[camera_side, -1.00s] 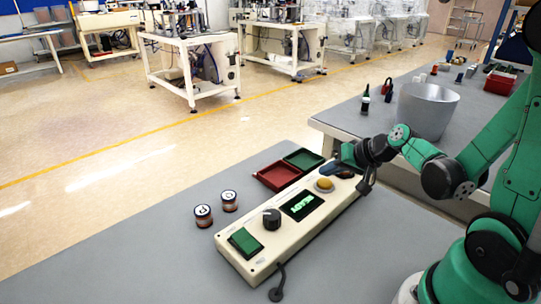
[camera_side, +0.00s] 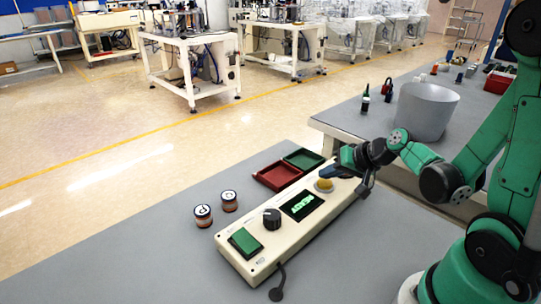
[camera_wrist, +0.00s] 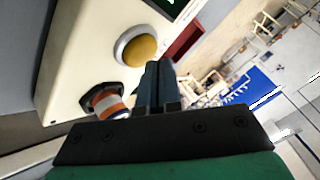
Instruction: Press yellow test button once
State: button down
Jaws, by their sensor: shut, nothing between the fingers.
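The yellow button (camera_side: 324,184) is a round dome in a pale ring near the far end of a cream control box (camera_side: 230,258). It also shows in the wrist view (camera_wrist: 139,50), uncovered. My gripper (camera_side: 325,174) has its blue-grey fingers shut and empty, with the tips close to the button in the side view. In the wrist view, the fingertips (camera_wrist: 153,68) appear just right of and below the button in the picture, with a small gap. I cannot tell their height above the box. The box's display (camera_side: 302,204) shows green text that reads READY.
An orange-and-white striped piece (camera_wrist: 106,101) is near my fingers. Red (camera_side: 278,175) and green (camera_side: 303,160) trays lie behind the box. Two small jars (camera_side: 203,215) stand left.

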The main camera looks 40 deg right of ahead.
aim_at(328, 184)
dwell(0.4)
jog(key=shift+r, duration=0.4)
jog(key=shift+r, duration=2.5)
jog(key=s+a+r+n+g+h, duration=0.1)
jog(key=s+a+r+n+g, duration=0.1)
jog(key=a+n, duration=0.5)
jog(key=s+a, duration=0.1)
jog(key=a, duration=0.2)
jog(key=shift+n, duration=0.4)
jog(key=shift+r, duration=0.1)
